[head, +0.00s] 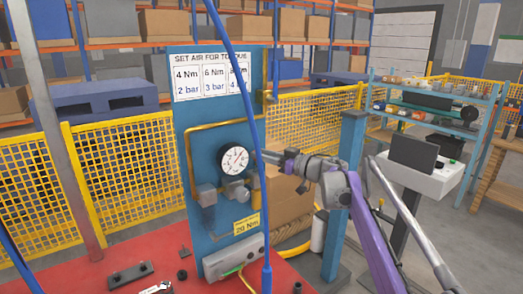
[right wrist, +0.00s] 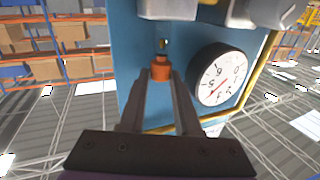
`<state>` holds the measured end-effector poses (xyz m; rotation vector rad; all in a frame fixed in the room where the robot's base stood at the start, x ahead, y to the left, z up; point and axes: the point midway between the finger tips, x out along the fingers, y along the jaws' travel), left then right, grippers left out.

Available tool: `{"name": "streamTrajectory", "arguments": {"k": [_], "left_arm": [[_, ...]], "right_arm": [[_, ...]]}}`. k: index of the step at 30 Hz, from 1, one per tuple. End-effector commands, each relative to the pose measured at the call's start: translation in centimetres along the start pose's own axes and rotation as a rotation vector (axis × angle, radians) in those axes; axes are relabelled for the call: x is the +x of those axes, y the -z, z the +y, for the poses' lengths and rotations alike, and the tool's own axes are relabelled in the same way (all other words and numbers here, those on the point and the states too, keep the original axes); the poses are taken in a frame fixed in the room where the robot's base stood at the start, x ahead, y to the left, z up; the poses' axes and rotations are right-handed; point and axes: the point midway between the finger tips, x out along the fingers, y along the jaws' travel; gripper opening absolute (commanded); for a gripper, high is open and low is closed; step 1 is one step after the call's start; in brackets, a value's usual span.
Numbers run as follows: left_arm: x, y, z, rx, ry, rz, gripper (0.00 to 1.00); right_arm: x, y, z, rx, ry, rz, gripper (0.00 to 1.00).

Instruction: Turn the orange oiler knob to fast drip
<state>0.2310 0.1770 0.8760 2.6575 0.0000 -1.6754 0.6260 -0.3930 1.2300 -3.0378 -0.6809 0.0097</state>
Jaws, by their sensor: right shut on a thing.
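The orange oiler knob (right wrist: 161,69) shows in the right wrist view between the fingertips of my right gripper (right wrist: 161,77), which is shut on it. A small sight fitting (right wrist: 163,44) shows just beyond the knob on the blue panel. In the head view my right gripper (head: 267,157) reaches in from the right, its tips at the panel's right edge beside the gauge. The knob is hidden there. Its drip setting cannot be read. My left gripper is not in view.
The blue panel (head: 181,130) carries a round pressure gauge (head: 235,160), brass pipes and a torque sign (head: 211,77). A blue hose (head: 246,110) hangs across in front. A yellow mesh fence (head: 120,165) stands behind. A red surface (head: 95,281) lies below.

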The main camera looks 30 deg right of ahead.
Motion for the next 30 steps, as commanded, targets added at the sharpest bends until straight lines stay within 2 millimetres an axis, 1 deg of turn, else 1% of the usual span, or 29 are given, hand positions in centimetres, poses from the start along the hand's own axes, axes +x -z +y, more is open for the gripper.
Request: {"name": "streamTrajectory", "arguments": {"k": [1, 3, 9, 15, 21, 30], "left_arm": [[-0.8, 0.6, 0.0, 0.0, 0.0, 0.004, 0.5], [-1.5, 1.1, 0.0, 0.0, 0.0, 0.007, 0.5], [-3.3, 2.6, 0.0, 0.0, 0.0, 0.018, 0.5], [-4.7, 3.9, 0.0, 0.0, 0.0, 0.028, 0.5], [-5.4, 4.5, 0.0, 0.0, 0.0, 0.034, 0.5], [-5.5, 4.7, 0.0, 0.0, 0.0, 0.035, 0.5]], "right_arm": [[0.0, 0.4, 0.3, -0.002, 0.038, -0.001, 0.0], [0.0, 0.5, 0.4, -0.001, 0.093, -0.003, 0.0], [0.1, 0.5, 0.7, -0.002, 0.238, -0.006, 0.0], [0.2, 0.5, 0.9, -0.001, 0.342, -0.008, 0.0], [0.2, 0.3, 1.0, -0.001, 0.399, -0.011, 0.0], [0.2, 0.1, 1.0, 0.0, 0.417, -0.011, 0.0]]}}
